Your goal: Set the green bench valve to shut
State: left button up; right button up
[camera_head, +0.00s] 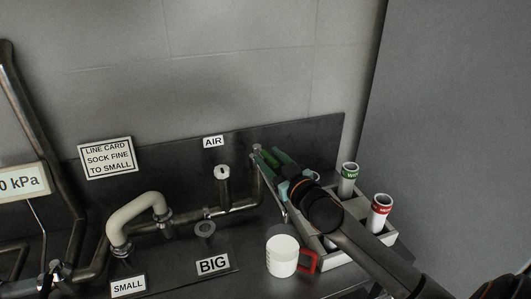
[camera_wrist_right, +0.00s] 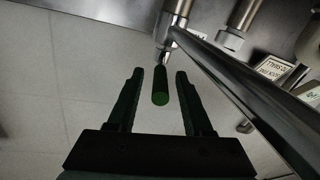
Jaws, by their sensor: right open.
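The green bench valve handle (camera_head: 268,158) shows in the head view at the back of the bench, right of the AIR label, partly hidden by my right gripper. In the right wrist view the green handle (camera_wrist_right: 160,86) is a short round bar, joined to a metal fitting on the pipe. My right gripper (camera_head: 274,160) reaches in from the lower right and is open. In the right wrist view its two fingers (camera_wrist_right: 158,76) stand on either side of the handle, with a visible gap on each side. My left gripper is not in view.
Pipes (camera_head: 137,212) and a BIG label (camera_head: 213,265) lie left. A metal pipe (camera_wrist_right: 225,70) crosses the wrist view.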

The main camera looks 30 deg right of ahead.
jog(key=shift+w, duration=1.3)
grip_shut()
dwell(0.5)
